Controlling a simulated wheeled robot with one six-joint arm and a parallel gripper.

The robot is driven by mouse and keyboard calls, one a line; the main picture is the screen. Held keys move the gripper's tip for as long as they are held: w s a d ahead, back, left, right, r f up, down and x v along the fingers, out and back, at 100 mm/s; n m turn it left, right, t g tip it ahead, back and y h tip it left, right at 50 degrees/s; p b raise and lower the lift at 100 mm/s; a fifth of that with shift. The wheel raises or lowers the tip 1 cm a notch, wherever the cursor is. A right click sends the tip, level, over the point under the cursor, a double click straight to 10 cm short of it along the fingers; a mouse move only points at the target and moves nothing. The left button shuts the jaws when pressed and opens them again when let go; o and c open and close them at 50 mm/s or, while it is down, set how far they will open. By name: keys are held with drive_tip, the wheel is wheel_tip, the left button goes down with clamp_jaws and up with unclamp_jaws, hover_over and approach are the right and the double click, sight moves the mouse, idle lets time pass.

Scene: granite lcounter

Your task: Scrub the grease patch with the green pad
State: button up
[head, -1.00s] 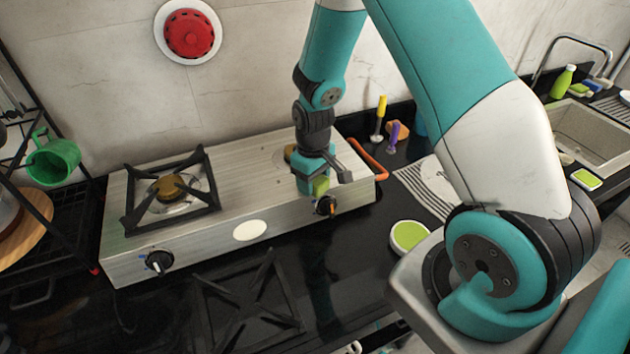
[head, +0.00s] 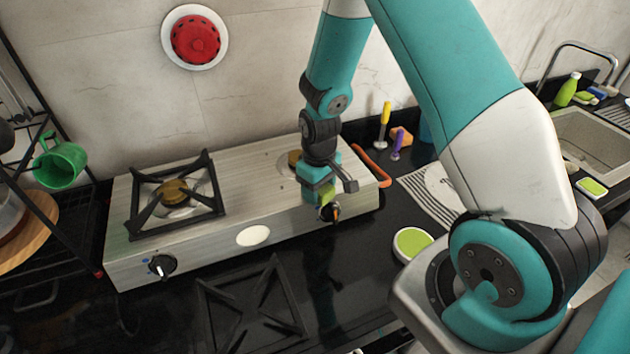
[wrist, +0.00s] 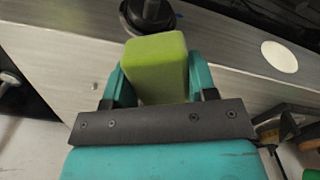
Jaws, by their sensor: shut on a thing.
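My gripper (head: 324,190) is over the front right edge of the steel stove (head: 240,187), just above the right knob (head: 329,212). It is shut on the green pad (head: 328,196). In the wrist view, the pad (wrist: 157,68) is a plain green block between the two teal fingers of my gripper (wrist: 158,85). Its far end is close to a dark round knob (wrist: 148,12). I cannot tell whether the pad touches the stove.
A black pan grate (head: 173,196) stands over the left burner; another (head: 252,308) lies on the black counter in front. A green-topped round dish (head: 411,243) stands right of it. A striped cloth (head: 432,190) lies further right.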

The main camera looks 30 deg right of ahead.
idle(0.3)
drive_tip(key=shift+w+d, duration=0.2)
drive_tip(key=shift+w, duration=0.75)
drive_tip(key=shift+w+d, duration=0.2)
drive_tip(key=shift+w, duration=0.7)
drive_tip(key=shift+s+a, duration=0.2)
drive_tip(key=shift+s, duration=0.8)
drive_tip(key=shift+s+a, duration=0.2)
drive_tip(key=shift+s, duration=0.8)
wheel_tip(320, 180, up, 6)
drive_tip(key=p, duration=0.5)
